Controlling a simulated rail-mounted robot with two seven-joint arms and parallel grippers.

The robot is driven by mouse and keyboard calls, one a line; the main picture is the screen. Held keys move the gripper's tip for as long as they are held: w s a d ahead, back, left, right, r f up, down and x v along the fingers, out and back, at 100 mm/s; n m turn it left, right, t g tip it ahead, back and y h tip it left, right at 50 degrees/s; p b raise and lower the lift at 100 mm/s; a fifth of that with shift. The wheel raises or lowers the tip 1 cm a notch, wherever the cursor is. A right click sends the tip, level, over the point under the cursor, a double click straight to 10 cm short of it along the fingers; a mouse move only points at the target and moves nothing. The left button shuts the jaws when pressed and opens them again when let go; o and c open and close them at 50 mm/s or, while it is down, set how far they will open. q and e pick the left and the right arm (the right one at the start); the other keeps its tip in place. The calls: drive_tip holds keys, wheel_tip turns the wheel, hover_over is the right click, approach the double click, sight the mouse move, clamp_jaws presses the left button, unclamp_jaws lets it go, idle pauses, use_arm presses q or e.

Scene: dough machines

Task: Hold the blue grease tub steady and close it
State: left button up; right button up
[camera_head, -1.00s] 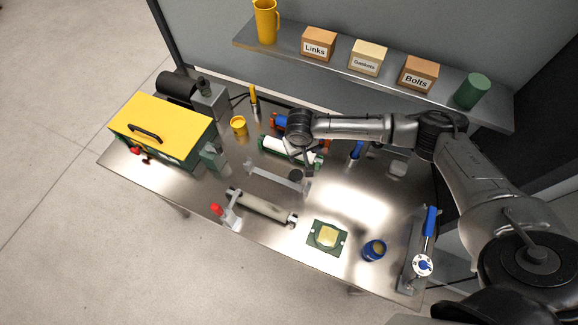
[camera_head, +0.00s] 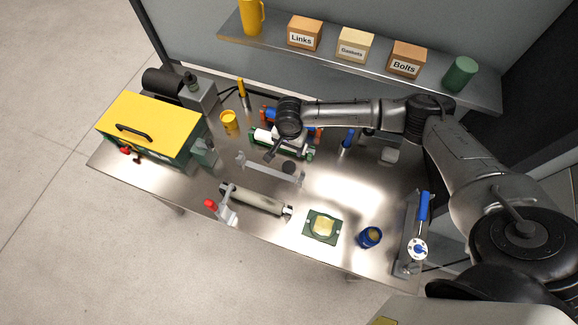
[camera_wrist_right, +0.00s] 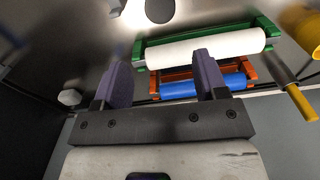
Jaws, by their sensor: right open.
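The blue grease tub (camera_head: 369,237) stands upright near the front right of the steel table, open at the top with yellowish grease showing inside. No gripper is at it. A small dark round disc (camera_head: 289,167) lies mid-table and also shows at the top of the right wrist view (camera_wrist_right: 160,8); I cannot tell whether it is the tub's lid. My right gripper (camera_head: 271,156) is far left of and behind the tub, near the rollers. In the right wrist view its two fingers (camera_wrist_right: 162,75) are apart with nothing between them. My left gripper is not in view.
A green-framed white roller (camera_wrist_right: 205,47) and an orange-framed blue roller (camera_wrist_right: 205,86) lie near my right gripper. A green plate (camera_head: 322,227) lies left of the tub, and a blue-handled device (camera_head: 418,232) stands right of it. A grey roller (camera_head: 255,199) lies at the front.

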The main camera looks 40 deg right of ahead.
hover_over(289, 167)
drive_tip(key=f, duration=0.8)
drive_tip(key=shift+w+d+f, duration=0.1)
drive_tip(key=shift+d+f, duration=0.1)
drive_tip(key=shift+f, duration=0.1)
drive_tip(key=shift+a+f+b, duration=0.15)
drive_tip(key=shift+f+b, duration=0.25)
drive_tip(key=shift+f, duration=2.2)
drive_tip(key=shift+c, duration=0.3)
drive_tip(key=c, duration=0.6)
